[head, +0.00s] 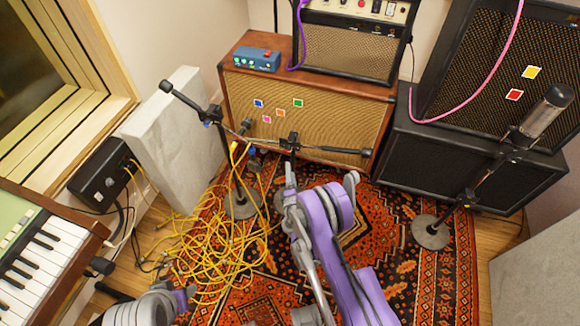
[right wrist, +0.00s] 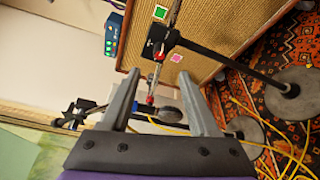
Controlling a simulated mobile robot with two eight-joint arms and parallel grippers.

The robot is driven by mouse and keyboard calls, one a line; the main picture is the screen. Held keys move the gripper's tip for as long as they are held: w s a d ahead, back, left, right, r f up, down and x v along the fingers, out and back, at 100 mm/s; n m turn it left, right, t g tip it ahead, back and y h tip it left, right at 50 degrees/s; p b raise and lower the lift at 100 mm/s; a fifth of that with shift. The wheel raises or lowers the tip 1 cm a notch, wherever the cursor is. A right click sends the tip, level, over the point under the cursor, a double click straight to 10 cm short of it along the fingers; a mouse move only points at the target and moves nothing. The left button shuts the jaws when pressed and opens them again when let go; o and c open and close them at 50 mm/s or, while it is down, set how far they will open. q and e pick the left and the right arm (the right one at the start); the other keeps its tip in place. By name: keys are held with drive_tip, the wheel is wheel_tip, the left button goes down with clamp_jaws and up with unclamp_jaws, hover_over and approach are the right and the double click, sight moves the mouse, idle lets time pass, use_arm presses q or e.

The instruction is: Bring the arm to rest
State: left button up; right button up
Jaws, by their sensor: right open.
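My right arm, purple and grey, reaches up from the bottom of the head view over the rug. Its gripper (head: 290,178) points toward the tan-fronted amplifier (head: 337,112), close to the microphone stands in the picture. In the right wrist view the two grey fingers (right wrist: 160,85) stand wide apart with nothing held. A stand with a red-tipped part and a small dark microphone (right wrist: 168,116) shows between and beyond them; I cannot tell how near it is. Part of my left arm shows at the bottom left of the head view, but its gripper is not visible.
Microphone stands (head: 240,203) with long booms stand before the amplifier. Another stand (head: 432,232) holds a large microphone (head: 545,112) at right. Yellow cables (head: 225,245) lie tangled on the patterned rug (head: 400,270). A keyboard (head: 40,255) is at left, dark speakers (head: 465,160) at right.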

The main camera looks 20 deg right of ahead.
drive_tip(key=shift+s, duration=0.1)
idle(0.5)
